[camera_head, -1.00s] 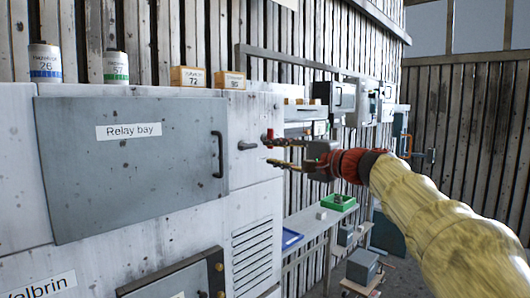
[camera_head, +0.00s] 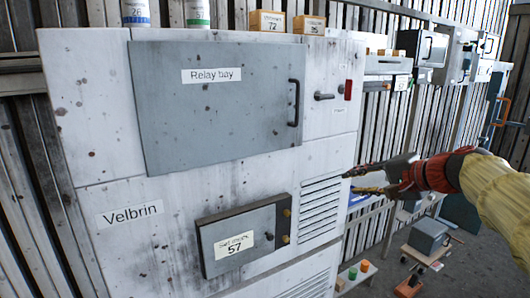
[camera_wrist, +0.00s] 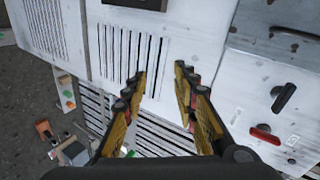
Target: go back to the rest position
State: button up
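My gripper (camera_head: 362,181) is open and empty in the head view, in front of the vent slats (camera_head: 320,208) on the right part of the white cabinet (camera_head: 90,172). The cabinet carries a closed grey door labelled "Relay bay" (camera_head: 215,110). A black handle (camera_head: 323,96) and a red part (camera_head: 347,90) sit to the right of that door. They also show in the wrist view, as a black handle (camera_wrist: 284,97) and a red part (camera_wrist: 264,134).
A small grey box door marked 57 (camera_head: 240,240) sticks out low on the cabinet. Cans and small boxes (camera_head: 267,22) stand on the cabinet top. A workbench (camera_head: 405,208) stands behind my arm, with a grey box (camera_head: 428,237) on a low stand.

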jog(key=s+a+f+n+g+h, duration=0.2)
jog(key=s+f, duration=0.5)
jog(key=s, duration=0.4)
jog(key=s+a+f+n+g+h, duration=0.1)
jog(key=s+f+n, duration=0.3)
jog(key=s+f, duration=0.4)
jog(key=s+a+f+n+g+h, duration=0.2)
jog(key=s+f, duration=0.5)
jog(key=s, duration=0.7)
jog(key=shift+s+a+f+n+g+h, duration=0.25)
jog(key=shift+s+a+n+h, duration=0.3)
jog(key=shift+n, duration=0.45)
jog(key=shift+w+r, duration=0.15)
